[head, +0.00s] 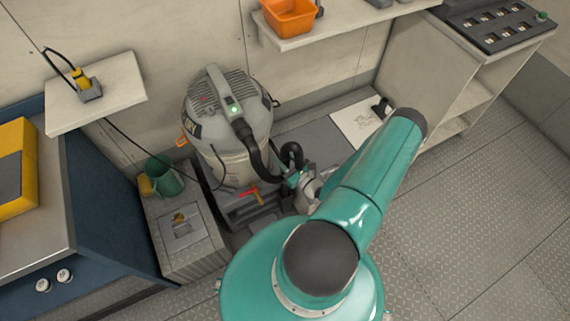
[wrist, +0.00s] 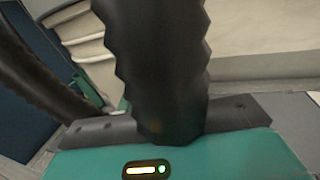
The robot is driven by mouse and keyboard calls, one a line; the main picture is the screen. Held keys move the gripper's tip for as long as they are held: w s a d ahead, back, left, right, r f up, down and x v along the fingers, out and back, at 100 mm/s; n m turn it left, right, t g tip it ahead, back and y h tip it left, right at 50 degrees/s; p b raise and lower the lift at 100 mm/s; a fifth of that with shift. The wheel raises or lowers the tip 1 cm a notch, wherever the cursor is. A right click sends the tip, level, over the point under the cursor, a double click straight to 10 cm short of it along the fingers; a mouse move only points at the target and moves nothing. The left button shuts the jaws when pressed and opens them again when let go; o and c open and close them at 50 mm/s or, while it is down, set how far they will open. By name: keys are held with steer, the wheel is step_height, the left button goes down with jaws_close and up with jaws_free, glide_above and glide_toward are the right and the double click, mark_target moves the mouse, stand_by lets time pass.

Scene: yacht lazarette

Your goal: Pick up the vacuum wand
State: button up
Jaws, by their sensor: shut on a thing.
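The wand's far end is not visible. My teal arm hides part of the area around the gripper in the head view.
A grey box (head: 180,240) with a green cup (head: 165,178) stands left of the vacuum. A red-handled tool (head: 252,194) lies low in front of the vacuum. A shelf unit (head: 450,75) stands at right. The plated floor (head: 480,200) at right is clear.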

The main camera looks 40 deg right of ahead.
step_height(320, 180, up, 24)
stand_by(0.7)
steer(key=shift+s, duration=0.1)
